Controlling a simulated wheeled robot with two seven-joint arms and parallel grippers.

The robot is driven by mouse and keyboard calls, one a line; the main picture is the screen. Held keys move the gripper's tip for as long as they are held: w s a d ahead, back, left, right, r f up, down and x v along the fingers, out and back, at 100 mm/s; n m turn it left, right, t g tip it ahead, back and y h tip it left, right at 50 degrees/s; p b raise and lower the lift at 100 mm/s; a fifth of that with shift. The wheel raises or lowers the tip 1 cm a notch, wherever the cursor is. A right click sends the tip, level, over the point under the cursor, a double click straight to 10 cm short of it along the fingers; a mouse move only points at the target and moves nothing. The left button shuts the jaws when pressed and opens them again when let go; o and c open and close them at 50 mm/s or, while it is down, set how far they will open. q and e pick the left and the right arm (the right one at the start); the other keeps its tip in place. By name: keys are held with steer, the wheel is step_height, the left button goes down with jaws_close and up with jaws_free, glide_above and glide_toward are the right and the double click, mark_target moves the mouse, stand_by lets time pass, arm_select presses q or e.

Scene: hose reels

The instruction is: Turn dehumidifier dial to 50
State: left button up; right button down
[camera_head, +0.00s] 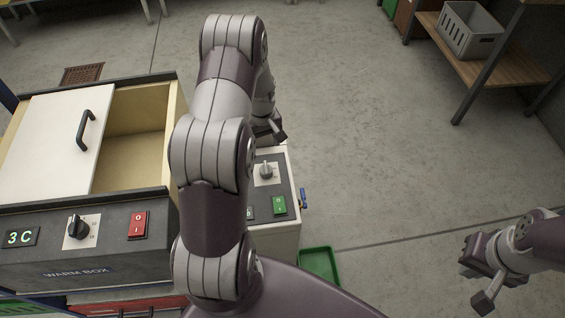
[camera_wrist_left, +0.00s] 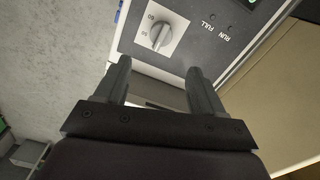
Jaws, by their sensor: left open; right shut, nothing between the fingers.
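The dehumidifier (camera_head: 275,237) is a pale box with a dark top panel, partly hidden behind my left arm. Its grey dial (camera_head: 265,171) sits on a white plate; the dial (camera_wrist_left: 160,36) also shows in the left wrist view with small numbers around it, too small to read surely. My left gripper (camera_head: 276,131) is at the far edge of the panel. In the left wrist view its two fingers (camera_wrist_left: 158,66) are apart, with the dial beyond their tips and nothing between them. My right gripper (camera_head: 476,285) is shut and empty at lower right, away from the dehumidifier.
A green switch (camera_head: 279,205) is on the same panel; RUN and FULL labels show in the wrist view. The warm box (camera_head: 60,247) stands at left with its own dial (camera_head: 78,229) and red switch (camera_head: 138,224). A green tray (camera_head: 318,264) lies beside the dehumidifier. Open floor lies right.

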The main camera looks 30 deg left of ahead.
mark_target(265, 166)
arm_select(q)
step_height(265, 166, down, 12)
steer(key=shift+a+f+b, duration=0.1)
steer(key=shift+f+b, duration=0.05)
steer(key=shift+b, duration=0.25)
steer(key=c, duration=1.1)
